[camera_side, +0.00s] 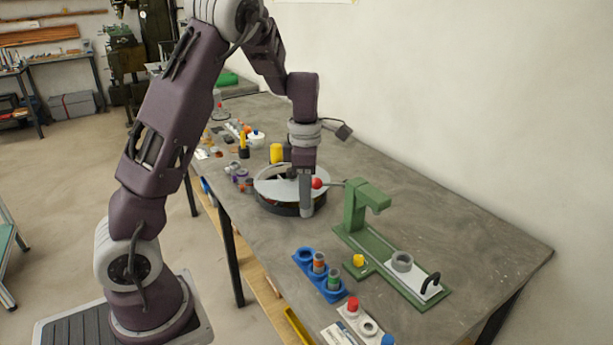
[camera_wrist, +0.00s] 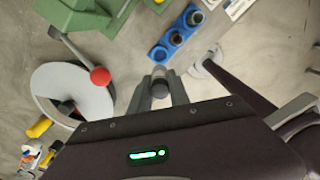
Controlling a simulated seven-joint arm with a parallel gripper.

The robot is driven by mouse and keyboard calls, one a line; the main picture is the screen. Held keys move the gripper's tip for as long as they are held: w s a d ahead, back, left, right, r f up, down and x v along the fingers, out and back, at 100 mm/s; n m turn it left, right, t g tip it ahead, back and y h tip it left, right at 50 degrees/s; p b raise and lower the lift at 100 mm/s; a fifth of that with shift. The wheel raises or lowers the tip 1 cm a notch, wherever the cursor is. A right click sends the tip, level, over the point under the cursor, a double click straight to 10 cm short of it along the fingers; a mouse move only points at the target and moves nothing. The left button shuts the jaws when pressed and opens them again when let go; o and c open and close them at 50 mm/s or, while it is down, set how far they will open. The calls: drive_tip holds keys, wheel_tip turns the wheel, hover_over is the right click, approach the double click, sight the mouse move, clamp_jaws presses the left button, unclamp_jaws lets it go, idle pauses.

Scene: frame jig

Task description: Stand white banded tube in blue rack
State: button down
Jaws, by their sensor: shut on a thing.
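My gripper (camera_side: 306,208) points down beside the round turntable, above the table. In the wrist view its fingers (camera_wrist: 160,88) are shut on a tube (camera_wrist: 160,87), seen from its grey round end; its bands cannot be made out. In the side view the fingers mostly hide this tube. The blue rack (camera_side: 325,281) lies nearer the camera, apart from the gripper. Its far-left hole (camera_side: 305,254) looks empty. An orange-banded tube (camera_side: 319,263) and a green-banded tube (camera_side: 334,280) stand in the other two. The rack also shows in the wrist view (camera_wrist: 168,46).
The round turntable (camera_side: 268,198) with a grey cover is close beside the gripper; a red ball knob (camera_side: 317,183) is very near. A green fixture (camera_side: 365,200) stands right of the rack. Bare table lies between gripper and rack.

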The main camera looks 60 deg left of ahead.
wheel_tip(320, 180, down, 12)
drive_tip(key=shift+r, duration=0.25)
drive_tip(key=shift+f, duration=0.15)
idle(1.1)
drive_tip(key=shift+f, duration=1.05)
drive_tip(key=c, duration=1)
unclamp_jaws()
drive_tip(key=shift+r, duration=0.8)
